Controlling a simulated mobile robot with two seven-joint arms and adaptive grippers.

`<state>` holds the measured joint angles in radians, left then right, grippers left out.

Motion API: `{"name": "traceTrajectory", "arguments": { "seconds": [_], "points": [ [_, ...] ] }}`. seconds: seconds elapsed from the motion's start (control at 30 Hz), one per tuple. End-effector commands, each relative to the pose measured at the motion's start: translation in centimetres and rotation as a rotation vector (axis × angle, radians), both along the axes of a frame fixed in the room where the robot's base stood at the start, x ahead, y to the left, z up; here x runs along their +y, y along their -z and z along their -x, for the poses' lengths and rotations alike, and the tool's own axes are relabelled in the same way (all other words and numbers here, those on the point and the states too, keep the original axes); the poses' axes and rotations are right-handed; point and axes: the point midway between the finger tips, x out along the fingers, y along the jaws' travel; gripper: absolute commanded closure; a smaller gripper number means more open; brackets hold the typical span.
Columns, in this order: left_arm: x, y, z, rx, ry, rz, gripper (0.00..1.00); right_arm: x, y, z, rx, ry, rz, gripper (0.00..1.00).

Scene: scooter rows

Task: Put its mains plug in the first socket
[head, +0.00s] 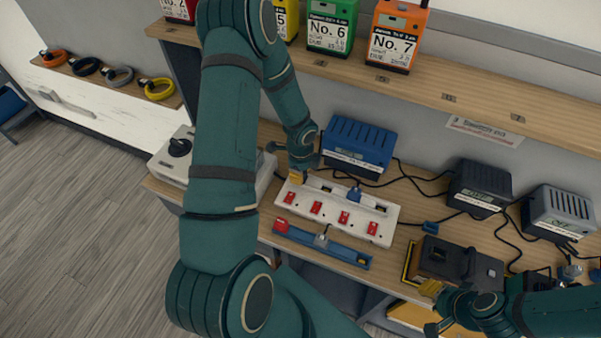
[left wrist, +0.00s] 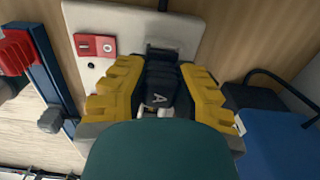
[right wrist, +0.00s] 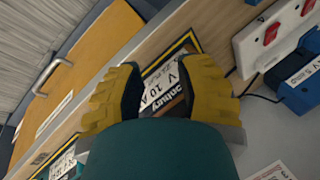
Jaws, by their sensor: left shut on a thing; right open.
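A white socket strip (head: 330,214) with red rocker switches lies on the bench. It also shows in the left wrist view (left wrist: 80,14). My left gripper (head: 297,180) is at the strip's left end. It is shut on a black plug marked A (left wrist: 157,97), held between its yellow fingers over the end socket, beside a red switch (left wrist: 95,45). The fingers hide the plug's pins, so I cannot tell if it is seated. My right gripper (head: 432,308) is open and empty near a dark battery (head: 458,262).
A blue charger (head: 358,145), a black charger (head: 479,187) and a grey charger (head: 558,214) stand behind, with loose cables between. A blue rail (head: 338,252) lies in front of the strip. A wooden shelf (head: 455,95) with numbered boxes overhangs the bench.

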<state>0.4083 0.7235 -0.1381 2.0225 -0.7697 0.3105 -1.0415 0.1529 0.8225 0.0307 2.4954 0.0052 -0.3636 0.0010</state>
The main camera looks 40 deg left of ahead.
Motion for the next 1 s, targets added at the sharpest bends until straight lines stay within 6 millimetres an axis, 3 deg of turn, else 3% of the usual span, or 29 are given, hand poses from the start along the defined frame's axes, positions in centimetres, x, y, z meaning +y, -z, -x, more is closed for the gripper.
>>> {"name": "traceTrajectory", "arguments": {
  "seconds": [0.13,0.17,0.2,0.23,0.67,1.0],
  "points": [
    [0.0,0.3,0.0,0.000,0.000,0.000,1.00,0.0,0.3,0.0,0.000,0.000,0.000,0.66],
    [0.0,0.3,0.0,0.000,0.000,0.000,0.71,0.0,0.3,0.0,0.000,0.000,0.000,0.66],
    [0.0,0.3,0.0,0.000,0.000,0.000,0.57,0.0,0.2,0.0,0.000,0.000,0.000,0.66],
    [0.0,0.3,0.0,0.000,0.000,0.000,0.49,0.0,0.2,0.0,0.000,0.000,0.000,0.66],
    [0.0,-0.5,-0.1,-0.002,-0.001,-0.001,0.49,0.0,0.2,0.0,0.000,0.000,0.000,0.66],
    [0.1,-6.7,-0.1,-0.005,-0.002,-0.002,0.49,0.0,0.2,0.0,0.000,0.000,0.000,0.66]
  ]
}}
